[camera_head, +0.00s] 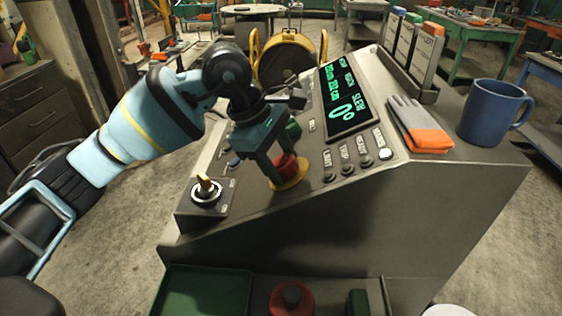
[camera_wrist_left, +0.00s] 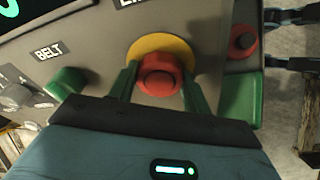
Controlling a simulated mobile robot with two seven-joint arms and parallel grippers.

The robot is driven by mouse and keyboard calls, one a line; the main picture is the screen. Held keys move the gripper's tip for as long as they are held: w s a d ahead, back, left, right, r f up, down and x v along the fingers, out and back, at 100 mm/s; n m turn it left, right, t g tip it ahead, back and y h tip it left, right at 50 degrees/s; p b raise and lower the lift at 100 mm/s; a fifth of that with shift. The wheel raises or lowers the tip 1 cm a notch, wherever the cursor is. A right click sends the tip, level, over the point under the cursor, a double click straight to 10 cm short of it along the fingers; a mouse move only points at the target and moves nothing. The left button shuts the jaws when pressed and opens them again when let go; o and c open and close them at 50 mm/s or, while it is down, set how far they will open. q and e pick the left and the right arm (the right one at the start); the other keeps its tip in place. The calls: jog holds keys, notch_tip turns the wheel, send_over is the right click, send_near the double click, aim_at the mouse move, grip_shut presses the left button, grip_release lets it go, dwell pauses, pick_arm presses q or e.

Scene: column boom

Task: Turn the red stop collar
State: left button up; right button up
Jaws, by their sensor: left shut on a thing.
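The red stop collar (camera_head: 287,164) sits on a round yellow plate (camera_head: 296,180) on the sloped face of the grey console. My left gripper (camera_head: 284,170) reaches down from the upper left and is shut on the collar, a green finger on each side. In the left wrist view, the collar (camera_wrist_left: 159,75) stands between the two fingers (camera_wrist_left: 159,80) with the yellow plate (camera_wrist_left: 150,46) behind it. The fingers hide part of the collar in the head view. My right gripper is not in view.
A yellow-handled selector (camera_head: 205,188) is left of the collar. A display (camera_head: 344,97) reading 0° and several small buttons (camera_head: 357,163) are to the right. Gloves (camera_head: 420,125) and a blue mug (camera_head: 493,112) rest on the console top. A green tray (camera_head: 203,290) is below.

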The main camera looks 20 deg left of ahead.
pick_arm(q)
jog(key=shift+f+m+b, duration=0.25)
jog(key=shift+m+b, duration=0.1)
jog(key=shift+m, duration=0.65)
jog(key=o, duration=1)
jog(key=shift+d, duration=0.1)
jog(key=shift+r, duration=0.1)
jog(key=shift+r, duration=0.1)
jog(key=v, duration=0.7)
jog(key=shift+s+r, duration=0.2)
jog(key=shift+r, duration=0.05)
jog(key=shift+f, duration=0.1)
